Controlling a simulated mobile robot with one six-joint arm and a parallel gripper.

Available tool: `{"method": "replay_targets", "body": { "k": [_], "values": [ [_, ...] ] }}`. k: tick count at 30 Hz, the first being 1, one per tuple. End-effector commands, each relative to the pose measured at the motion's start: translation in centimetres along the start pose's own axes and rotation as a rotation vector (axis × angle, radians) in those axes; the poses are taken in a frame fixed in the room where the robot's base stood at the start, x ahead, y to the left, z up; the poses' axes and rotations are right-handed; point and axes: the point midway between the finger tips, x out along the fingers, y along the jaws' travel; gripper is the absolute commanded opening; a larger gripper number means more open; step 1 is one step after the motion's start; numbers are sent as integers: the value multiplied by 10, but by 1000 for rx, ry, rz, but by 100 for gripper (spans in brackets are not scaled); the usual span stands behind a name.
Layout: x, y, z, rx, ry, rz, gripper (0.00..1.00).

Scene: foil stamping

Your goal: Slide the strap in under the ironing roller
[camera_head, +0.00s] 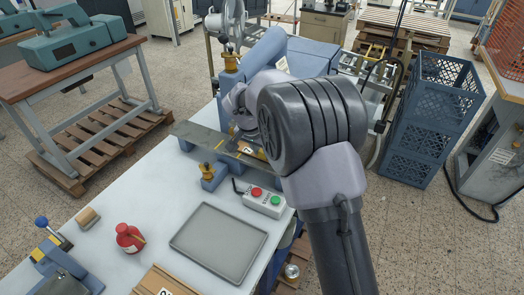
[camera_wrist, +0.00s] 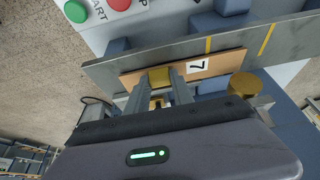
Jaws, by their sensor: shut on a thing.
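The strap (camera_wrist: 222,65) is a flat tan strip with a white label reading 7, lying along a grey metal bar in the wrist view. Its label end (camera_head: 246,150) shows in the head view beside my wrist. My gripper (camera_wrist: 160,80) is shut on a small brass-coloured block (camera_wrist: 158,78) at the strap; whether the block is part of the strap I cannot tell. The grey bar (camera_head: 200,136) belongs to a blue machine (camera_head: 262,55). I cannot make out the ironing roller for certain; my arm hides much of the machine. A brass cylinder (camera_wrist: 244,85) stands close to the strap.
A control box (camera_head: 264,199) with red and green buttons stands beside the machine. An empty grey tray (camera_head: 218,243), a red bottle (camera_head: 129,238) and a blue-handled tool (camera_head: 62,255) are on the white table. Blue crates (camera_head: 424,120) stand on the floor at right.

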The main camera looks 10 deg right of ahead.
Motion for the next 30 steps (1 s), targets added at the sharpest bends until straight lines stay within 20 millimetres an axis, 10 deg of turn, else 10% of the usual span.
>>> {"method": "replay_targets", "body": {
  "k": [29, 30],
  "values": [
    [3, 0, 1, 0, 0, 0, 0],
    [3, 0, 1, 0, 0, 0, 36]
  ]
}}
